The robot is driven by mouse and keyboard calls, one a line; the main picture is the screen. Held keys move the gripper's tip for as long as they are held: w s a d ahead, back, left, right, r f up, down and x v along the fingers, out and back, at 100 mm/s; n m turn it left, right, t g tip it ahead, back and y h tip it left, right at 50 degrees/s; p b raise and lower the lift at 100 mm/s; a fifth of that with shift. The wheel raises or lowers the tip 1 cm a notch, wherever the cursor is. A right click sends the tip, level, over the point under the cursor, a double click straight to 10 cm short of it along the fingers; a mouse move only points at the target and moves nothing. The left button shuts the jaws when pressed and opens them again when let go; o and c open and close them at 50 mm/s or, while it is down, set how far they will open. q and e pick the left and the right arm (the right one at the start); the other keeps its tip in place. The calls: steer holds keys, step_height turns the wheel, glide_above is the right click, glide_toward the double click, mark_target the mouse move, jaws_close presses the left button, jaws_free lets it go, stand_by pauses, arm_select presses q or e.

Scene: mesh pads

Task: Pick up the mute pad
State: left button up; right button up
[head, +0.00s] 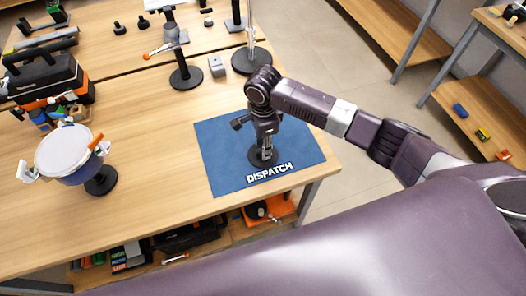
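I cannot tell for certain which thing is the mute pad. A round white-topped pad (65,150) with a blue side stands on a black round base at the left of the table, with white and orange parts at its edge. A blue mat (225,150) marked DISPATCH lies at the table's right end. My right gripper (267,150) points down over this mat, above a small black round base (257,161). Whether its fingers touch or hold anything there is too small to tell. My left gripper is not in view.
A black and orange toolbox (45,78) stands behind the white-topped pad. A black stand (186,77), a small grey block (217,67) and another round base (251,60) stand behind the mat. The wooden table (150,150) is clear between pad and mat. A lower shelf holds tools.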

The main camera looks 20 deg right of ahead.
steer(key=shift+f, duration=0.45)
jaws_close()
steer(key=shift+r, duration=0.1)
